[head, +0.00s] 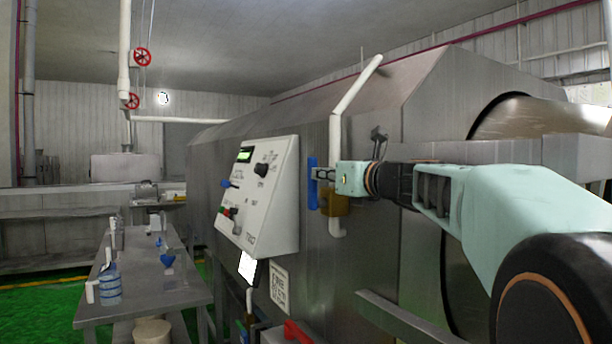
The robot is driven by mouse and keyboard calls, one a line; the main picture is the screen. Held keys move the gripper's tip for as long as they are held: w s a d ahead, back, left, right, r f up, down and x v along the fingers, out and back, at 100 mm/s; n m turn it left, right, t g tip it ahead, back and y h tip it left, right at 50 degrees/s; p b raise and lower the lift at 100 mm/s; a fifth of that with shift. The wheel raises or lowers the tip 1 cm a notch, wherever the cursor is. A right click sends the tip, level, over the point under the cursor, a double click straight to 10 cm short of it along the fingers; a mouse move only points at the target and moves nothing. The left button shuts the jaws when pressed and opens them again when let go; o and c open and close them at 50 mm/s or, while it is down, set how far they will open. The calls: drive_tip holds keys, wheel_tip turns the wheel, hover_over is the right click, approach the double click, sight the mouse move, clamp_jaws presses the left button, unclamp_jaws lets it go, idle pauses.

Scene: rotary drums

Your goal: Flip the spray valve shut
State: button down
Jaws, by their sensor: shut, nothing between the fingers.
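The spray valve has a blue lever handle (312,184) and a brass-coloured body (336,203) on a white pipe (352,92) that runs down the front of the drum machine. The handle stands upright, roughly in line with the lower pipe. My gripper (319,174) reaches in from the right, with its fingers shut and empty. The fingertips overlap the right edge of the handle in the head view; I cannot tell whether they touch it. My gripper and wrist hide part of the pipe above the valve body.
A white control panel (262,195) with knobs juts out just left of the valve. The large steel drum housing (375,235) stands behind the arm. A red handle (298,331) shows low at the front. A steel table (140,268) with bottles stands at left.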

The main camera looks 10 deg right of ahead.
drive_tip(key=shift+r, duration=0.15)
drive_tip(key=shift+w+p, duration=0.15)
drive_tip(key=shift+p, duration=0.75)
